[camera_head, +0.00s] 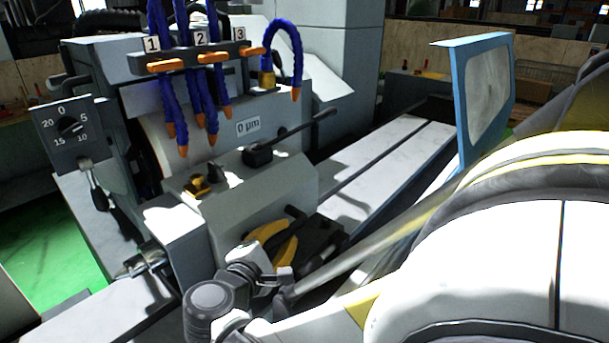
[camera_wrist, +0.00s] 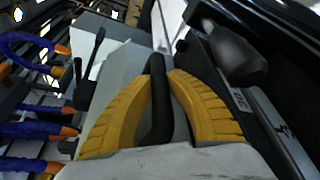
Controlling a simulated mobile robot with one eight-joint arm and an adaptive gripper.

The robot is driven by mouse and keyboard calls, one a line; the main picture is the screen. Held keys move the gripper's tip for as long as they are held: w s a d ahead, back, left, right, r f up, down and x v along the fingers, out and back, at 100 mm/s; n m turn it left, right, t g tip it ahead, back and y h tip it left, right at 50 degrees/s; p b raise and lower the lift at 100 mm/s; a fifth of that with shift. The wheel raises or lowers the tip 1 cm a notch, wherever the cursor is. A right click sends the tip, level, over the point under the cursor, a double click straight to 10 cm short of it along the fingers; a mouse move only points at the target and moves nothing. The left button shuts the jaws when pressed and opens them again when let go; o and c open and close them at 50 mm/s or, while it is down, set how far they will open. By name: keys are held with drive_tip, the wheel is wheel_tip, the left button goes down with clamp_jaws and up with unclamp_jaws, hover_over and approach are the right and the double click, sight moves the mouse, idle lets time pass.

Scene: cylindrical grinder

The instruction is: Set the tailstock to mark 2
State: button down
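In the head view the tailstock appears to be the grey block (camera_head: 245,205) on the machine's table, though I cannot read a mark beside it. A black lever (camera_head: 294,212) stands at its right side. My gripper (camera_head: 276,240) with yellow fingers is at this lever, partly hidden by my arm. In the wrist view the black lever (camera_wrist: 157,100) stands between the two yellow fingers (camera_wrist: 161,74). Their tips lie close against it on both sides and look shut on it. The lever's lower end is hidden by the gripper body.
Blue coolant hoses (camera_head: 196,85) with orange handles and labels 1, 2 and 3 hang above. A dial panel (camera_head: 68,133) is at the left. A blue-framed guard (camera_head: 485,95) stands at the right. The table's rails (camera_head: 395,165) run back clear. A dark knob (camera_wrist: 235,52) is right of my gripper.

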drive_tip(key=shift+s+a, duration=0.55)
drive_tip(key=shift+s, duration=0.25)
drive_tip(key=c, duration=1.3)
unclamp_jaws()
drive_tip(key=shift+w, duration=0.15)
drive_tip(key=shift+o, duration=0.2)
